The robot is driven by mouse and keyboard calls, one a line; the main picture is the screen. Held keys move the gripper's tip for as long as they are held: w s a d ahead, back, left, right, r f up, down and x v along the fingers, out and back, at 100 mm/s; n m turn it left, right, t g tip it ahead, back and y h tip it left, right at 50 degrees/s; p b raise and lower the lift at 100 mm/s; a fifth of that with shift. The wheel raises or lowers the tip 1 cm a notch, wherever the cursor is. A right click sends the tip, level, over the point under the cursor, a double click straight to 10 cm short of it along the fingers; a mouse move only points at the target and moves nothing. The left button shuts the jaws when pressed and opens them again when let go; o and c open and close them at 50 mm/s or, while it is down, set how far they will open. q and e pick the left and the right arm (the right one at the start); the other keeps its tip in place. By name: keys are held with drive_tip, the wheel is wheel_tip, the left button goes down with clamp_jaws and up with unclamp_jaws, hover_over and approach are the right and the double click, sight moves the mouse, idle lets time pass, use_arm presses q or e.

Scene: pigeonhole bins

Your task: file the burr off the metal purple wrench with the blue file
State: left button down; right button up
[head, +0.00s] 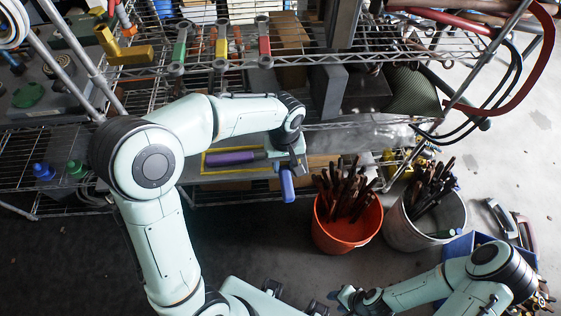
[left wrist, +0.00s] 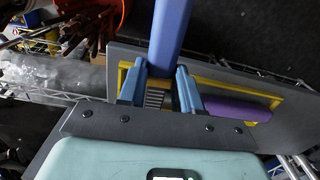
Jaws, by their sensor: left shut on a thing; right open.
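My left gripper (head: 287,166) is shut on the blue file (head: 286,186). In the left wrist view, my left gripper (left wrist: 158,92) has its blue fingers around the file; its thick blue handle (left wrist: 168,35) sticks out beyond them and a ridged grey part shows between them. The purple wrench (head: 229,158) lies inside a yellow outline on a grey board on the lower shelf, left of my left gripper. Its purple part also shows in the left wrist view (left wrist: 238,109); its other end and any burr are hidden. My right gripper (head: 346,297) is open, low over the floor.
A wire shelf rack (head: 160,70) holds several coloured tools on its upper level. An orange bucket (head: 340,240) and a grey bucket (head: 458,215), full of rusty rods, stand right of the file. A blue bin (head: 462,246) is at lower right. Dark floor is clear below the shelf.

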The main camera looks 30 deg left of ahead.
use_arm(q)
drive_tip(key=shift+w+d, duration=0.35)
drive_tip(key=shift+d, duration=0.1)
drive_tip(key=shift+r, duration=0.1)
drive_tip(key=shift+r+p, duration=0.55)
drive_tip(key=shift+r, duration=0.4)
